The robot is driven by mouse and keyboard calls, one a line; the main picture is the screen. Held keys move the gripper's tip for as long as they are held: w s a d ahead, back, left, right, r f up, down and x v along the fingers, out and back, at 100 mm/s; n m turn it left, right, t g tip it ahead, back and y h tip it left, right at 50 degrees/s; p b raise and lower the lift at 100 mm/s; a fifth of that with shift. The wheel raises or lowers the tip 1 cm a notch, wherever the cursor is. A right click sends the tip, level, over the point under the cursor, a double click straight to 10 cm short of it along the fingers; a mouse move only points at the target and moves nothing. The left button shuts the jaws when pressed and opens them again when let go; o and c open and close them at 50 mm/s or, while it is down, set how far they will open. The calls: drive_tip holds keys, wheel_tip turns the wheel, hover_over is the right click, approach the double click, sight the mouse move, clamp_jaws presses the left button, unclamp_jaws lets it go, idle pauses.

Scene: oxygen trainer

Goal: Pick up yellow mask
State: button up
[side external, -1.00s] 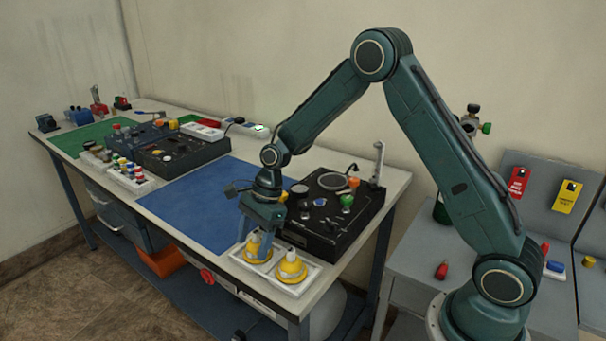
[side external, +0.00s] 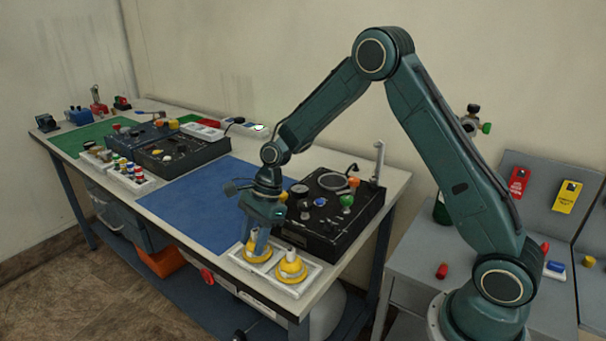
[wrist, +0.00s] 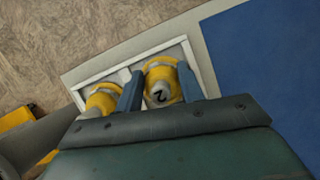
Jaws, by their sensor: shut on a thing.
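Two yellow masks with pale tops sit in a white tray at the near end of the bench. My gripper (side external: 256,240) points down over the left mask (side external: 257,254) and is shut on it. In the wrist view, the fingers of my gripper (wrist: 160,88) stand on both sides of this mask (wrist: 162,72), whose pale top carries a dark "2". The mask still appears to be down in the tray. The other mask (side external: 291,268) sits beside it, free of the fingers; it also shows in the wrist view (wrist: 101,101), partly hidden by my gripper.
The white tray (side external: 316,271) lies close to the bench's front edge. A black device with knobs (side external: 325,232) stands just behind it. A blue mat (side external: 195,205) lies clear to the left. A grey side table (side external: 405,268) stands at the right.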

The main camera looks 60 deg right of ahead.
sight(252, 231)
drive_tip(key=shift+r, duration=4.8)
drive_tip(key=shift+r, duration=0.5)
wheel_tip(252, 231, up, 9)
drive_tip(key=s+d+m+t+h, duration=0.15)
drive_tip(key=d+m, duration=0.45)
drive_tip(key=d, duration=2.5)
drive_tip(key=shift+t+y, duration=0.25)
drive_tip(key=shift+d+f, duration=0.15)
drive_tip(key=shift+f, duration=2.25)
drive_tip(key=shift+f, duration=2.45)
drive_tip(key=shift+c, duration=0.2)
